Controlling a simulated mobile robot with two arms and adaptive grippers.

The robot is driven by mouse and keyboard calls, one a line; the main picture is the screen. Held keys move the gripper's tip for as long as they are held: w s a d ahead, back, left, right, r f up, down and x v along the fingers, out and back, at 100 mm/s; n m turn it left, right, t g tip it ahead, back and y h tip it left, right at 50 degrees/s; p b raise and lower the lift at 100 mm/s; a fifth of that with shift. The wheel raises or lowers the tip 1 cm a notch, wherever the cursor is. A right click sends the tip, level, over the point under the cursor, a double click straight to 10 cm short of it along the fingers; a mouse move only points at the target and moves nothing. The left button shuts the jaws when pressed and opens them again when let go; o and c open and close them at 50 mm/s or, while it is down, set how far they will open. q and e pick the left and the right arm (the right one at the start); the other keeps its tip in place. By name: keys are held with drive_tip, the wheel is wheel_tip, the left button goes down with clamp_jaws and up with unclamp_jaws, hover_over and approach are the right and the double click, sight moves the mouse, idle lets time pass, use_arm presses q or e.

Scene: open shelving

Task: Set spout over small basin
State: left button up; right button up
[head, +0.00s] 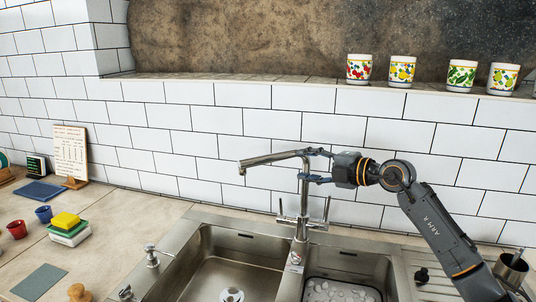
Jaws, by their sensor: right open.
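The metal faucet (302,215) stands upright behind the sink, between the two basins. Its spout (265,160) points left, with its tip above the large left basin (225,245). The small basin (352,263) is to the right of the faucet, and its near part is cut off by the frame's bottom edge. My right gripper (313,165) comes in from the right, level with the top of the faucet. Its fingers are apart, one near the spout's bend and one lower by the riser. I cannot tell whether they touch the metal. My left gripper is not in view.
Several patterned cups (403,71) stand on the ledge above the tiled wall. Sponges (66,224), small pots (17,229) and a card stand (71,153) are on the left counter. A metal cup (511,268) stands at the right, near my right arm. A soap dispenser (151,256) is left of the sink.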

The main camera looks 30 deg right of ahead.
sight(270, 159)
drive_tip(key=p+x, duration=0.1)
drive_tip(key=x, duration=0.3)
drive_tip(key=p+x, duration=0.2)
drive_tip(key=x, duration=0.2)
drive_tip(key=p+x, duration=0.1)
drive_tip(key=x, duration=0.3)
drive_tip(key=shift+w+a+r+p, duration=0.2)
drive_tip(key=shift+r+p, duration=0.1)
drive_tip(key=shift+p, duration=0.1)
drive_tip(key=shift+w+a+f, duration=0.2)
drive_tip(key=shift+w, duration=0.3)
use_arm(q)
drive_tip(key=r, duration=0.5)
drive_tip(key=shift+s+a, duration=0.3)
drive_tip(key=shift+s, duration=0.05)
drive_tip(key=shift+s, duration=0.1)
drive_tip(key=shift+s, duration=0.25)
use_arm(e)
clamp_jaws()
